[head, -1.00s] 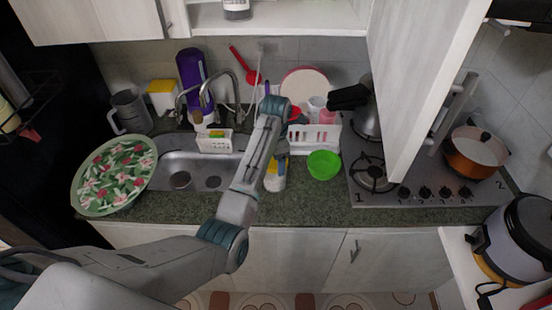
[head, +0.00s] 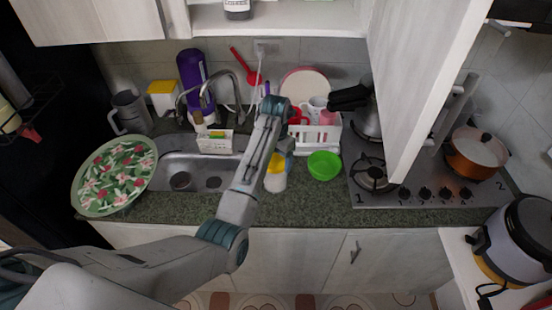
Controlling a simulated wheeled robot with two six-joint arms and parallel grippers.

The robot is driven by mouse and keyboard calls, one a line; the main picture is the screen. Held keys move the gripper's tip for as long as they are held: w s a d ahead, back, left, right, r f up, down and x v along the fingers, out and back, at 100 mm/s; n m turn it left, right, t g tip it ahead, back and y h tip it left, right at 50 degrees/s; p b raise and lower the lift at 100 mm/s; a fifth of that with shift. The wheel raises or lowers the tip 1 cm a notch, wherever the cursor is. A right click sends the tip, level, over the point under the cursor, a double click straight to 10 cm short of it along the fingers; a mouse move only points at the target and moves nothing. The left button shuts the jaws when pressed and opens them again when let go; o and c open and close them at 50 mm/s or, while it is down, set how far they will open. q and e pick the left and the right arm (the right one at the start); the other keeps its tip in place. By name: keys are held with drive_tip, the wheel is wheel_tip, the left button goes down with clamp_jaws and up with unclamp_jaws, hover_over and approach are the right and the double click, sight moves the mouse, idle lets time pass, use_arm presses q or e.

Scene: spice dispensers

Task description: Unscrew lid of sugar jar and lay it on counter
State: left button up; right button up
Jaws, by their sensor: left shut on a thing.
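A small white jar with a yellow top, which I take for the sugar jar (head: 275,183), stands on the counter just right of the sink. Its yellow lid (head: 276,162) shows beside my forearm. My left arm reaches over from the lower left, and its wrist bends down behind the forearm. My left gripper (head: 285,160) is at the top of the jar, shut on the yellow lid. Its fingers are mostly hidden, and I cannot tell whether the lid is loose from the jar. My right gripper is not in view.
A green bowl (head: 323,165) sits close to the right of the jar, with a white dish rack (head: 322,137) behind it. The sink (head: 195,172) and a floral tray (head: 113,175) lie left. The stove (head: 425,183) is right. The front counter strip (head: 310,207) is clear.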

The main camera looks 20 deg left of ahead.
use_arm(q)
drive_tip(key=shift+n, duration=1.1)
drive_tip(key=o, duration=0.8)
drive_tip(key=shift+o, duration=0.2)
drive_tip(key=shift+a, duration=0.1)
